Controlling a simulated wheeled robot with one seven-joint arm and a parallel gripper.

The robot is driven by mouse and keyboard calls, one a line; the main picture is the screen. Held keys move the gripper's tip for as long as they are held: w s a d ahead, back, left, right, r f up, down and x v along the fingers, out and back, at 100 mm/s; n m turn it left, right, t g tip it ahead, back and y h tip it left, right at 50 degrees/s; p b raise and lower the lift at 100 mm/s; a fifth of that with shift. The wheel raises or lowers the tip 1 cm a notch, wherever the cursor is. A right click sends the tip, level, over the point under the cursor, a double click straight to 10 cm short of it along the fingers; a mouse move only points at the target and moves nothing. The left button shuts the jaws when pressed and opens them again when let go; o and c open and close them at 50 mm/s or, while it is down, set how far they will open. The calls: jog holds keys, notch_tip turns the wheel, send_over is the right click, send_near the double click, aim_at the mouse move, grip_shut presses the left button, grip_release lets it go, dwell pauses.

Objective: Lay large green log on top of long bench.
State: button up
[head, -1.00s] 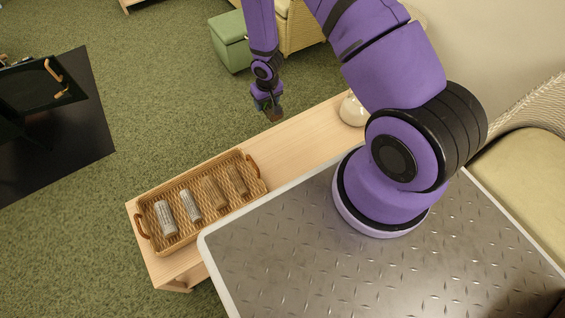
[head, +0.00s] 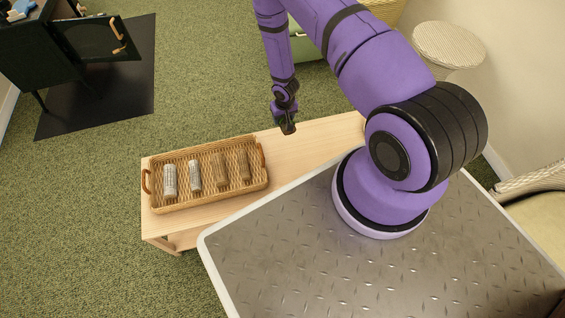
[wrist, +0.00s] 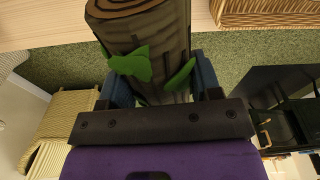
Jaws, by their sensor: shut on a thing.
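My gripper (wrist: 160,88) is shut on the large green log (wrist: 146,38), a brown bark-textured log with a ringed end and green leaf shapes. The fingers hold it from both sides in the wrist view. In the head view my gripper (head: 286,118) hangs at the far long edge of the long bench (head: 315,145), right of the basket. The log there is a small dark shape, partly hidden. The pale wooden bench top also shows in the wrist view (wrist: 45,25), behind the log's ringed end. I cannot tell the height of the log above it.
A wicker basket (head: 210,203) with several small logs covers the bench's left part. The bench top right of it looks bare. A dark stove (head: 35,55) with an open door stands far left. A round wicker stool (head: 448,44) stands at the right.

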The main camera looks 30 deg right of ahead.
jog(key=m, duration=0.1)
send_over(295, 147)
notch_tip(295, 147, down, 10)
jog(key=f, duration=0.5)
jog(key=shift+s+f, duration=0.3)
jog(key=shift+f, duration=2.35)
jog(key=o, duration=1.1)
jog(key=shift+f, duration=0.1)
jog(key=r, duration=0.4)
jog(key=s+r, duration=0.1)
jog(key=r, duration=0.7)
jog(key=shift+s+a+r, duration=0.1)
jog(key=shift+s+a, duration=0.1)
